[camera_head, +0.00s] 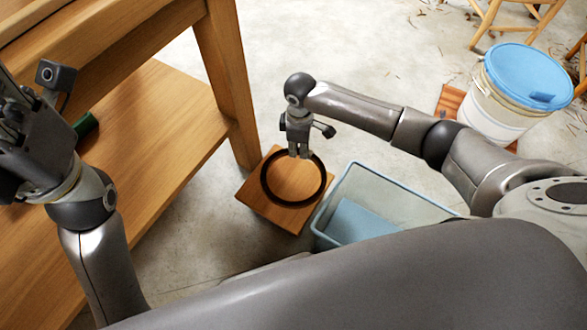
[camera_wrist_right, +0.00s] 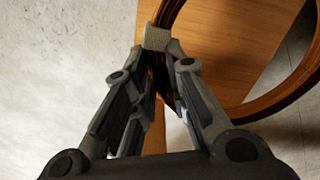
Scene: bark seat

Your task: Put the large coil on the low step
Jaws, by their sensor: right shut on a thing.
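The large coil is a dark brown ring (camera_head: 265,187). In the head view it shows over the low step (camera_head: 253,202), a square wooden board on the floor. My right gripper (camera_head: 299,154) points down and is shut on the coil's far rim. The right wrist view shows the fingers (camera_wrist_right: 155,70) closed on the coil (camera_wrist_right: 268,108), with the wooden step (camera_wrist_right: 225,40) behind it. I cannot tell whether the coil touches the step. My left gripper (camera_head: 15,120) is at the left edge, over the wooden bench; its fingertips are not clear.
A clear blue bin (camera_head: 335,192) stands just right of the step. A wooden bench (camera_head: 165,110) with a leg (camera_head: 228,80) is at the left, and a dark green thing (camera_head: 86,125) lies on its lower shelf. A bucket with a blue lid (camera_head: 528,72) stands at the upper right.

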